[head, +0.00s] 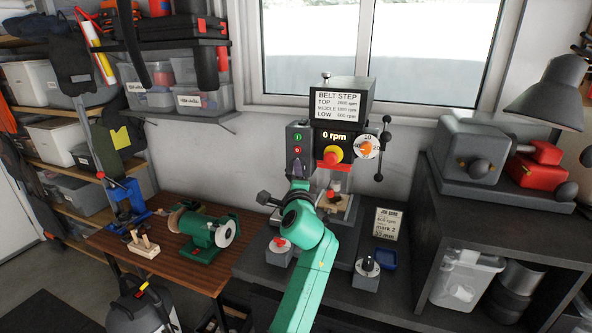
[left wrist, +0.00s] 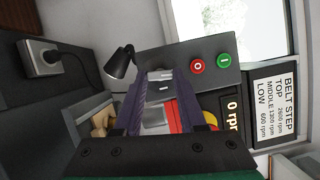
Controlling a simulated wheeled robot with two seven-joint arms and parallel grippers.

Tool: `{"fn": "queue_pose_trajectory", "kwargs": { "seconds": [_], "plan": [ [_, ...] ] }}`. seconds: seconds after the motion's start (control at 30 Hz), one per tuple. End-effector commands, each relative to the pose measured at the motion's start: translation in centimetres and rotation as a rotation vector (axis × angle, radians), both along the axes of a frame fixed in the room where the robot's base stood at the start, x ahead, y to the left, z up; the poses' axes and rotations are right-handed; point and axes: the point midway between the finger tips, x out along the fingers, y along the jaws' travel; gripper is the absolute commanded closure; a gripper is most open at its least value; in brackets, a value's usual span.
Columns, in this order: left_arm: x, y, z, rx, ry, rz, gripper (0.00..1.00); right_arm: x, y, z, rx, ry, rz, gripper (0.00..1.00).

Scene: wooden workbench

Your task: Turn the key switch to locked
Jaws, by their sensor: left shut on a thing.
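The grey switch box (head: 298,149) hangs on the left side of the drill press, with a green button above a red one. My left gripper (head: 300,186) is at the lower part of this box, and the arm and wrist cover the key switch in the head view. In the left wrist view the dark gripper fingers (left wrist: 166,92) are closed around a small silver-grey piece (left wrist: 160,75), apparently the key, in front of the box (left wrist: 213,83). The key's angle and the switch markings cannot be read. My right gripper is in neither view.
The drill press display (head: 334,135) reads 0 rpm, with a red-yellow stop button (head: 333,154) below it. A dial (head: 367,147) and feed handle (head: 383,148) stand to the right. A green bench grinder (head: 207,236) is at the left. A blue tray (head: 385,258) lies at the front right.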

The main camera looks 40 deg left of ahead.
Motion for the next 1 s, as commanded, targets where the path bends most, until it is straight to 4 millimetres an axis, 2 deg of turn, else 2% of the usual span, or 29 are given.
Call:
{"fn": "queue_pose_trajectory", "kwargs": {
  "seconds": [0.3,0.83,0.87,0.9,0.93,1.0],
  "plan": [
    [0.00,0.01,0.12,-0.126,-0.042,0.000,1.00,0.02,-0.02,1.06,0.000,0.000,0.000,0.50],
    [-0.01,0.02,0.04,-0.150,-0.051,0.001,1.00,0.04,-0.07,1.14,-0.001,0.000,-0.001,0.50],
    [-0.01,0.02,0.04,-0.150,-0.051,0.001,0.52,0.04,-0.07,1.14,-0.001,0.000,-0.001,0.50],
    [-0.01,0.02,0.04,-0.149,-0.051,0.001,0.37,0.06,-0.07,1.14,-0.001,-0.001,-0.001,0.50],
    [-0.01,0.02,0.05,-0.149,-0.051,0.000,0.30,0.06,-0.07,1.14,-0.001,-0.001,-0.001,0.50],
    [-0.01,0.02,0.06,-0.149,-0.051,0.000,0.30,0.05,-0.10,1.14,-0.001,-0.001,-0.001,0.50]
  ]
}}
